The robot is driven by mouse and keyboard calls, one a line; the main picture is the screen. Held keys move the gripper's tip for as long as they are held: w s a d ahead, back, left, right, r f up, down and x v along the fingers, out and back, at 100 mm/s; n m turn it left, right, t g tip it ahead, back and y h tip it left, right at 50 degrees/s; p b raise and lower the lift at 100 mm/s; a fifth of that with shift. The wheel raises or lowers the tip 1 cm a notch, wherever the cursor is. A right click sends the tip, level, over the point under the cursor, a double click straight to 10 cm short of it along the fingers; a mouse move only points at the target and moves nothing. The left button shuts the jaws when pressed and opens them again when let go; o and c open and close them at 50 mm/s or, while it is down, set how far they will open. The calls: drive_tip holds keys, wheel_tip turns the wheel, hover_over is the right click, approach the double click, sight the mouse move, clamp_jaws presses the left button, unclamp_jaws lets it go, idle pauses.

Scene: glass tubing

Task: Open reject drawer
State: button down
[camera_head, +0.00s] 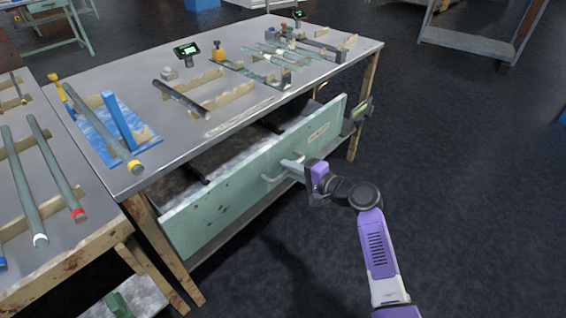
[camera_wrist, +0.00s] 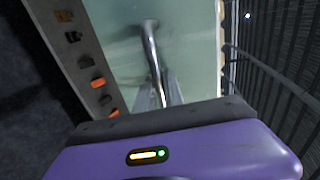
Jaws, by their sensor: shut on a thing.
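The reject drawer (camera_head: 232,200) has a pale green front with a small label and sits under the grey workbench. It stands pulled out, with a dark gap and part of its interior showing behind the front. Its metal bar handle (camera_head: 272,178) is at the middle of the front. My gripper (camera_head: 294,166) is at the right part of this handle and shut on it. In the wrist view the handle (camera_wrist: 151,50) runs down between the fingers (camera_wrist: 160,95) against the green front. The exact finger contact is partly hidden.
The workbench top (camera_head: 215,120) carries glass tubes on wooden rests, a blue stand (camera_head: 119,122) and small displays. A second bench (camera_head: 75,238) with tubes stands at the left. Floor to the right is clear.

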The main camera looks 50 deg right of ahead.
drive_tip(key=f+p+v, duration=0.1)
drive_tip(key=f+v, duration=0.2)
drive_tip(key=v, duration=1.2)
drive_tip(key=shift+s, duration=0.25)
drive_tip(key=shift+f, duration=0.1)
drive_tip(key=c, duration=1.5)
unclamp_jaws()
drive_tip(key=shift+o, duration=0.2)
drive_tip(key=v, duration=0.7)
drive_tip(key=shift+s+p, duration=0.35)
drive_tip(key=shift+s, duration=0.05)
